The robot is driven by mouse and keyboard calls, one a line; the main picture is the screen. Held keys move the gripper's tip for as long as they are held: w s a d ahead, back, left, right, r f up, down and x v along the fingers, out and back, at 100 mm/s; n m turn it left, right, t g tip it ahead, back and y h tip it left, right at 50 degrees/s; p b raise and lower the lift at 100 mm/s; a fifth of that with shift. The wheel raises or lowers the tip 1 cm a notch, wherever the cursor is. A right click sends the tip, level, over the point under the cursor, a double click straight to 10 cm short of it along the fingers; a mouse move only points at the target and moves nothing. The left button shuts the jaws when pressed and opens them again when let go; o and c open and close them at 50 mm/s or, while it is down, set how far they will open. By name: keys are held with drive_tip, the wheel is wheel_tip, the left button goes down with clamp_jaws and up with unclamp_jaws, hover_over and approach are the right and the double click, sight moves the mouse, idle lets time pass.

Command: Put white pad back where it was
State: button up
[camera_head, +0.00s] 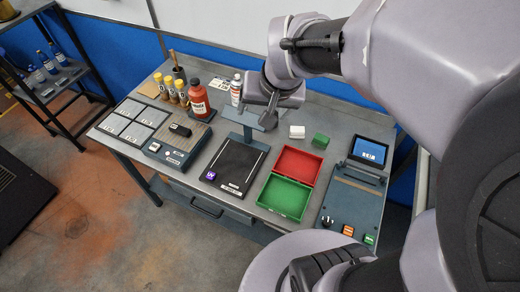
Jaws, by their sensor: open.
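A small white block (297,131), which looks like the white pad, sits on the grey bench right of the middle, behind the red tray. A green block (320,141) sits just to its right, with a small gap. My gripper (258,108) is open, with nothing seen between its fingers. It points down over the back of the bench, to the left of the white block and apart from it. The fingertips overlap a blue-grey post stand (249,138) in the picture, and I cannot tell their height above it.
The red tray (277,164) and green tray (265,203) adjoin. A black plate (241,164) bears a purple piece (210,175). A red bottle (199,101) and spray can (236,90) stand behind. A screen console (369,150) is at right. Grey tiles (130,108) lie at left.

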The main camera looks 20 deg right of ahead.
drive_tip(key=s+a+r+y, duration=0.1)
drive_tip(key=s+a, duration=0.3)
drive_tip(key=s, duration=0.3)
drive_tip(key=s+a+r+y, duration=0.1)
drive_tip(key=s+a+r, duration=0.1)
drive_tip(key=s+a, duration=0.2)
drive_tip(key=s, duration=0.3)
drive_tip(key=shift+s+a+r+t, duration=0.2)
drive_tip(key=shift+a+t, duration=0.1)
wheel_tip(320, 180, down, 6)
drive_tip(key=b, duration=0.6)
drive_tip(key=shift+f+b, duration=0.25)
drive_tip(key=shift+b, duration=0.05)
